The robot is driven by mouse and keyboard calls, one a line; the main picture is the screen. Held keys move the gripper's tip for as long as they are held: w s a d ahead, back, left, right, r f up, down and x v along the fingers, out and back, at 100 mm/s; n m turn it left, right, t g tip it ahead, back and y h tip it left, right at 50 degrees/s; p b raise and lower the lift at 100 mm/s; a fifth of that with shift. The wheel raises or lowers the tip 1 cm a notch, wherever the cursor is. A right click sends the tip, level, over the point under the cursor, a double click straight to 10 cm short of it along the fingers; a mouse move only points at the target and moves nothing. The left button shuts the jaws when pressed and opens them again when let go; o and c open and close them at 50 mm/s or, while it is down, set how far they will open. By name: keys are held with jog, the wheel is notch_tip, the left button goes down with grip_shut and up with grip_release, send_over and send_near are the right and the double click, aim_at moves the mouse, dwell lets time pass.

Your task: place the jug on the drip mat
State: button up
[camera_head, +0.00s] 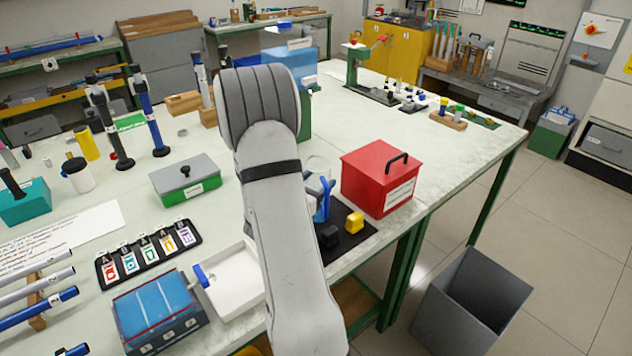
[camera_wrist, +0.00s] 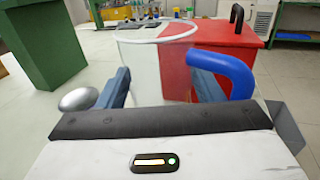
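The jug (camera_wrist: 155,62) is clear, with a pale rim and a blue handle (camera_wrist: 232,72). In the wrist view it stands upright between the two fingers of my gripper (camera_wrist: 160,88), which seem to meet its walls on both sides. In the head view my arm hides most of the jug; its blue handle (camera_head: 324,200) shows just right of the arm. The dark mat (camera_head: 338,212), which looks like the drip mat, lies at the front table edge, partly behind my arm. Whether the jug touches the mat is hidden.
A red box (camera_head: 378,180) with a black handle stands close behind the mat. A yellow block (camera_head: 354,222) and a black block (camera_head: 328,236) sit on the mat. A white tray (camera_head: 232,285) lies left of my arm. A grey bin (camera_head: 470,305) stands on the floor.

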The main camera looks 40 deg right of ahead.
jog(key=o, duration=0.4)
jog(key=shift+r, duration=0.1)
